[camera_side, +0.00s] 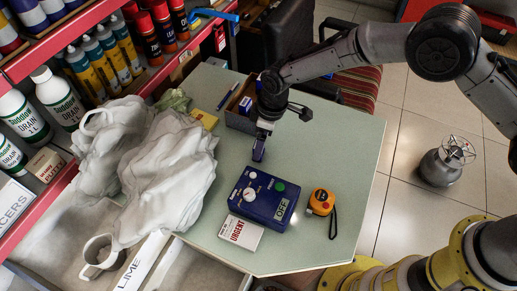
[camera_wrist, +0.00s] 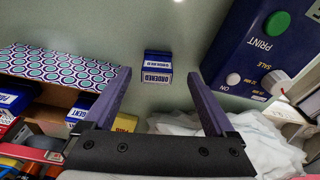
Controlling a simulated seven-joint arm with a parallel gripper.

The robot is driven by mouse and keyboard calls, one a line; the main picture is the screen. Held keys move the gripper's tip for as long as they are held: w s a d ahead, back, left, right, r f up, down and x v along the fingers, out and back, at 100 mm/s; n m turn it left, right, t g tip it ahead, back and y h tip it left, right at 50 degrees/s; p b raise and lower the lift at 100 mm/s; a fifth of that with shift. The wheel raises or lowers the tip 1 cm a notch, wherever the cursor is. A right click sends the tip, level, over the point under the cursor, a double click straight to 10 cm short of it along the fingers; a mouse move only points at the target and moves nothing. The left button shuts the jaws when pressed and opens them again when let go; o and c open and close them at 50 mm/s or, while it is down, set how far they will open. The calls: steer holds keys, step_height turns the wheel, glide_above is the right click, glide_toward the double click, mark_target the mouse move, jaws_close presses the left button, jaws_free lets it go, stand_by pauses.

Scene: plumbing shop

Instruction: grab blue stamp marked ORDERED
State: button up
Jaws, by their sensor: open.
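The blue stamp marked ORDERED (camera_wrist: 157,66) sits on the pale green table in the wrist view, its white label facing the camera. My gripper (camera_wrist: 159,78) is open, with one finger on each side of the stamp in the picture. Nothing is held between the fingers. The stamp appears beyond the fingertips, with no visible contact. In the side view my gripper (camera_side: 258,155) points down over the table, between an open box and a blue machine. I cannot make out the ORDERED stamp there; the gripper may hide it.
The blue machine (camera_side: 263,195) has a green button.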

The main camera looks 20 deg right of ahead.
steer(key=f, duration=0.3)
steer(key=w+f, duration=0.1)
steer(key=f, duration=0.1)
steer(key=shift+a, duration=0.25)
steer(key=shift+r, duration=0.1)
jaws_close()
